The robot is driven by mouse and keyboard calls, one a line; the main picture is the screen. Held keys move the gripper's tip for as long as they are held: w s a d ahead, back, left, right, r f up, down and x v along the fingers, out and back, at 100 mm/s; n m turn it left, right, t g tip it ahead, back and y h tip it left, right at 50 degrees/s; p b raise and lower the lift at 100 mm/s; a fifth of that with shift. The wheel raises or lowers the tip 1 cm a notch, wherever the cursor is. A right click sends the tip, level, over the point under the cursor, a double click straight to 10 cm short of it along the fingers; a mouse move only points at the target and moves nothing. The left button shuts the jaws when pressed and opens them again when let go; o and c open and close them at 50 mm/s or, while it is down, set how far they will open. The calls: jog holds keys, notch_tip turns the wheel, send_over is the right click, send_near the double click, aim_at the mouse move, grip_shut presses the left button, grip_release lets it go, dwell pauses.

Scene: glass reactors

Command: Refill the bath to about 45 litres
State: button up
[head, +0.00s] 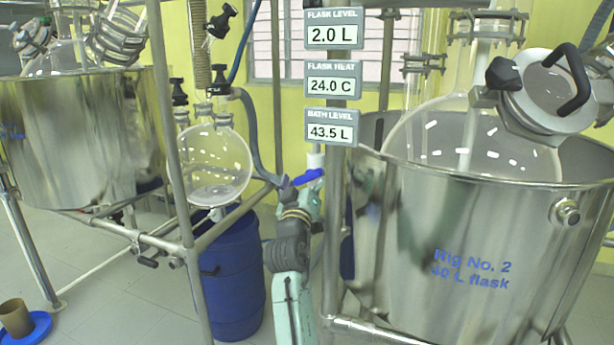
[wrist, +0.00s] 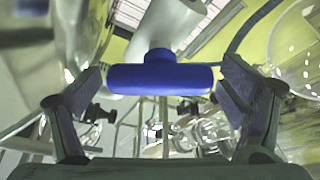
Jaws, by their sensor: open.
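The steel bath (head: 480,235) marked "Rig No. 2, 40 L flask" stands at the right in the head view, with a large glass flask (head: 440,135) inside it. The bath level display (head: 331,128) reads 43.5 L. A blue valve handle (head: 308,176) sits on a pale pipe beside the bath. In the wrist view the blue handle (wrist: 160,78) lies crosswise between the fingers of my gripper (wrist: 163,76). The fingers are apart, with a visible gap on each side. In the head view my gripper is small and partly hidden by my arm.
Other displays read flask level 2.0 L (head: 333,30) and flask heat 24.0 C (head: 332,80). A second steel bath (head: 80,135), a round glass receiver (head: 213,165) and a blue drum (head: 232,280) stand left. Steel frame posts (head: 170,120) flank my arm.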

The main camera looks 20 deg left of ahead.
jog(key=shift+s, duration=0.1)
jog(key=v, duration=1.2)
jog(key=shift+f, duration=0.1)
dwell(6.6)
